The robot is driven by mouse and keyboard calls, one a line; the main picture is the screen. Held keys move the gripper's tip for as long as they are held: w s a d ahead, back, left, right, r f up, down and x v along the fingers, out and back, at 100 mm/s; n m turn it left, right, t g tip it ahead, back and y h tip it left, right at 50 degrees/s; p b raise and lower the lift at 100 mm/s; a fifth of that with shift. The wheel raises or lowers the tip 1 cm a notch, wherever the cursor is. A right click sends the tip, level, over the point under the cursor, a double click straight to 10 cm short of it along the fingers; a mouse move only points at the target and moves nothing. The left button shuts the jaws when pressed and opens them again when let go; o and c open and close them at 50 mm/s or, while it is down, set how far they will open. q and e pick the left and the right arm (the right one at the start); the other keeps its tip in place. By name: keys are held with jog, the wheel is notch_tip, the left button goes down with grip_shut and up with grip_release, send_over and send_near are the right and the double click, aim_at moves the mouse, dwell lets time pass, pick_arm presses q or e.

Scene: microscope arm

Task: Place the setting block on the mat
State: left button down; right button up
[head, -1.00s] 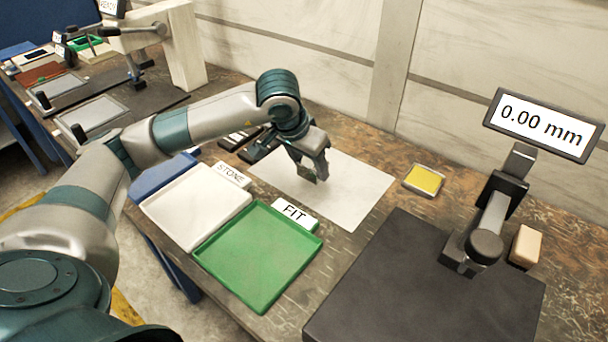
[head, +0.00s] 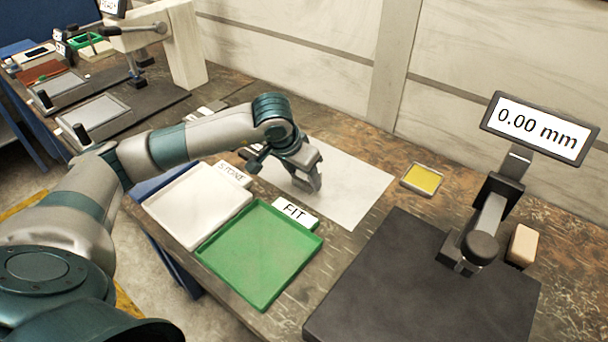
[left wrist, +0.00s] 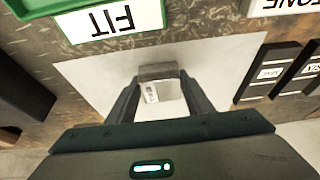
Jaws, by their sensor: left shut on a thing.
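The mat (head: 350,195) appears to be the white sheet lying flat on the bench at the middle of the head view. It also fills the middle of the left wrist view (left wrist: 215,65). My left gripper (head: 312,184) is low over the mat and points down. In the left wrist view its two fingers (left wrist: 160,90) are shut on a small grey block, the setting block (left wrist: 158,72), with a pale labelled side. The arm hides most of the block in the head view. I cannot tell whether it touches the mat. My right gripper is not in view.
A green tray (head: 258,297) marked FIT and a white tray (head: 190,237) marked STONE lie in front of the mat. Dark labelled blocks (left wrist: 268,72) lie beside it. A yellow pad (head: 422,179) and a gauge stand (head: 487,215) reading 0.00 mm are to the right.

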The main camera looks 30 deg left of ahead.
pick_arm(q)
jog(key=shift+f, duration=0.2)
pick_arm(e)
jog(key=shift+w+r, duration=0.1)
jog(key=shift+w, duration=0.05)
pick_arm(q)
jog(key=c, duration=0.9)
grip_release()
jog(key=shift+f, duration=0.1)
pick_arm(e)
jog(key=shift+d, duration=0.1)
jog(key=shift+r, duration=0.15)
pick_arm(q)
jog(key=shift+s+r, duration=0.1)
jog(key=shift+r, duration=0.3)
jog(key=b+v, duration=0.2)
jog(key=v, duration=0.9)
jog(key=shift+r, duration=0.15)
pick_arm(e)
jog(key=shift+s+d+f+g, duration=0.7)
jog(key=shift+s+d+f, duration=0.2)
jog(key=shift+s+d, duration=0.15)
